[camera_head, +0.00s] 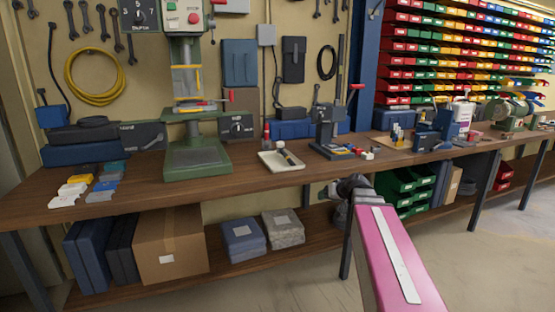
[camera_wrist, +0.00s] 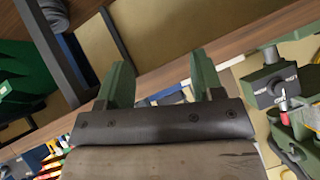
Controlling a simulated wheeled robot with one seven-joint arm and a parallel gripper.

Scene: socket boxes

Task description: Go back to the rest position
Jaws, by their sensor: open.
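My arm reaches in from the lower right of the head view, with a pink link nearest the camera. My gripper (camera_head: 352,187) is at its far end, in front of the workbench's front edge. In the wrist view my gripper (camera_wrist: 160,85) shows two green fingers held wide apart. It is open, and nothing is between the fingers. In the head view the fingers are small and hard to make out.
The wooden workbench (camera_head: 240,182) carries a green drill press (camera_head: 197,160), a white tray (camera_head: 281,161) and a vise (camera_head: 328,135). A lower shelf holds a cardboard box (camera_head: 170,245). Green bins (camera_head: 400,190) sit under the bench behind my gripper. The floor at the front is clear.

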